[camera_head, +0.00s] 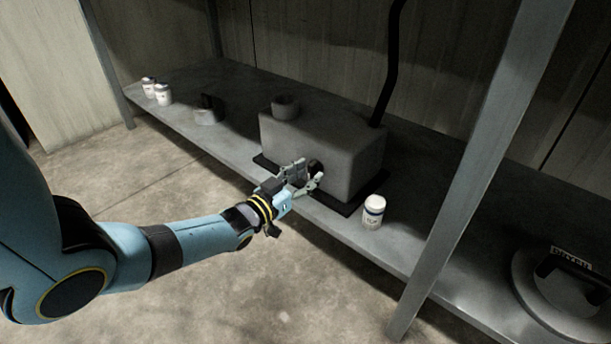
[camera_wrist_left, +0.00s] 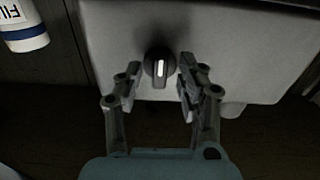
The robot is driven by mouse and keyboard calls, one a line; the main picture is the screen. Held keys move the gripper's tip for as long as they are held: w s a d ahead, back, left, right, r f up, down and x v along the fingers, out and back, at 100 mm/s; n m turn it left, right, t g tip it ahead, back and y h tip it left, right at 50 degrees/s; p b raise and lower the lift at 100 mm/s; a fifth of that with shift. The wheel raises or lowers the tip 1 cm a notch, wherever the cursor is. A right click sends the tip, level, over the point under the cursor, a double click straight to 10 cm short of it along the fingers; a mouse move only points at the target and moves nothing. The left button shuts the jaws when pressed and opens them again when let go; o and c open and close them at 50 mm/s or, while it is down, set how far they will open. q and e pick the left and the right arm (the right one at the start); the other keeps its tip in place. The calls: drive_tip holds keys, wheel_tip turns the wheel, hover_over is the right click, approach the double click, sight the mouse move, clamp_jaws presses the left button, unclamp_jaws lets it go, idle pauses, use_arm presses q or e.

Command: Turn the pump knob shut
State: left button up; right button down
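The pump is a grey box (camera_head: 335,150) on the metal shelf, with a dark hose rising from its top. Its dark round knob (camera_wrist_left: 160,65) has a white mark pointing down in the left wrist view; in the head view the knob (camera_head: 316,166) is partly covered by my gripper. My left gripper (camera_head: 306,180) is at the pump's front face. In the left wrist view its two fingers (camera_wrist_left: 159,84) are apart, one to each side of the knob, with gaps visible between them and it. My right gripper is in neither view.
A white bottle (camera_head: 374,212) stands on the shelf close to the pump's right; it shows upper left in the wrist view (camera_wrist_left: 22,28). Two white bottles (camera_head: 163,95) and a dark-handled item (camera_head: 207,112) are farther left. A post (camera_head: 480,160) and round hatch (camera_head: 535,290) are right.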

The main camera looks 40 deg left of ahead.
use_arm(q)
drive_tip(key=s, duration=1.2)
drive_tip(key=shift+a, duration=0.45)
